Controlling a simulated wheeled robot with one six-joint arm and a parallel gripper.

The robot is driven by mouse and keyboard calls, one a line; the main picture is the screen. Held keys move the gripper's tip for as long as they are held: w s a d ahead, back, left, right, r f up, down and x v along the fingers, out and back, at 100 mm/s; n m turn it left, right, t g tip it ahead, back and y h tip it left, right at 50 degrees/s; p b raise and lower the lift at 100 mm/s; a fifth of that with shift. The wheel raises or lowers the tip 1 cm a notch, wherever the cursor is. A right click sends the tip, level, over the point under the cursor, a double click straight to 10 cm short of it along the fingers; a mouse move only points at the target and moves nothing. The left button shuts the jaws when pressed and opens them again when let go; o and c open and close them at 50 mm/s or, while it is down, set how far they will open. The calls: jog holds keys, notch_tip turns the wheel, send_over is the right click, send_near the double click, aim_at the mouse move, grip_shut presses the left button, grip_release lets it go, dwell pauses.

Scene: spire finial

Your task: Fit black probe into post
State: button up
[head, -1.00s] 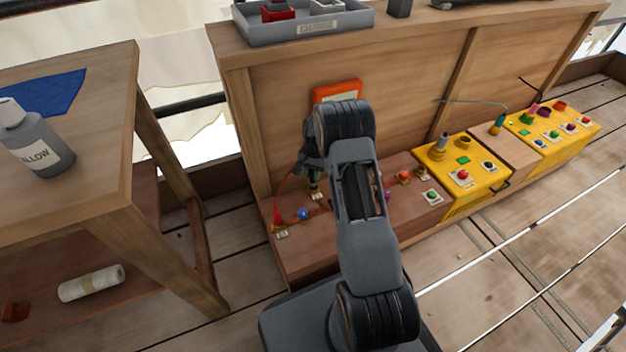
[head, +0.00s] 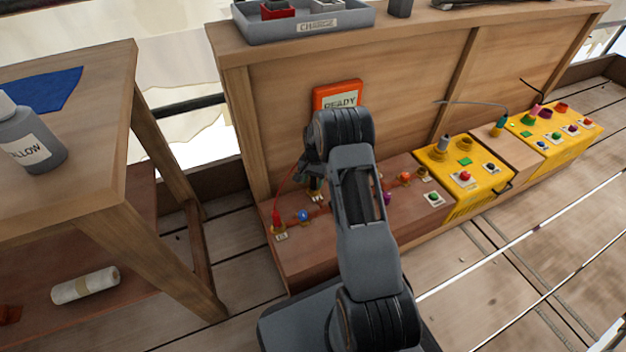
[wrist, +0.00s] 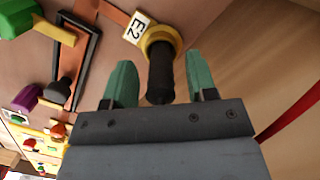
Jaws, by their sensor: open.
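The black probe (wrist: 160,78) stands between my gripper's two green fingers in the wrist view, with a gap on each side. Its far end meets the brass post (wrist: 166,38) beside the label E2 (wrist: 137,27), and it looks seated there, though the depth is hard to judge. My gripper (wrist: 143,80) is open around the probe and not touching it. In the head view my gripper (head: 313,182) is over the left part of the brown panel, partly hidden by my arm.
A red probe (head: 277,221) with a red cable stands at the panel's left end, near a blue knob (head: 303,215). An orange display (head: 338,97) reading READY is on the wooden back wall. Yellow control boxes (head: 462,178) stand to the right. A wooden table (head: 105,190) is at left.

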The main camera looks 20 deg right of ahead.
jog(key=shift+r, duration=0.1)
notch_tip(320, 180, up, 19)
jog(key=s+a+n+p, duration=0.2)
jog(key=p, duration=0.3)
jog(key=s+a+r+n+t, duration=0.2)
jog(key=s+a+r+n, duration=0.1)
jog(key=s, duration=0.8)
jog(key=s+a+r+n+t+h, duration=0.1)
jog(key=s+a+r+n, duration=0.3)
jog(key=s, duration=0.8)
notch_tip(320, 180, up, 4)
jog(key=shift+a+f+t, duration=0.2)
jog(key=shift+a+t, duration=0.2)
jog(key=shift+a, duration=0.7)
jog(key=shift+r+p, duration=0.1)
jog(key=shift+p, duration=0.2)
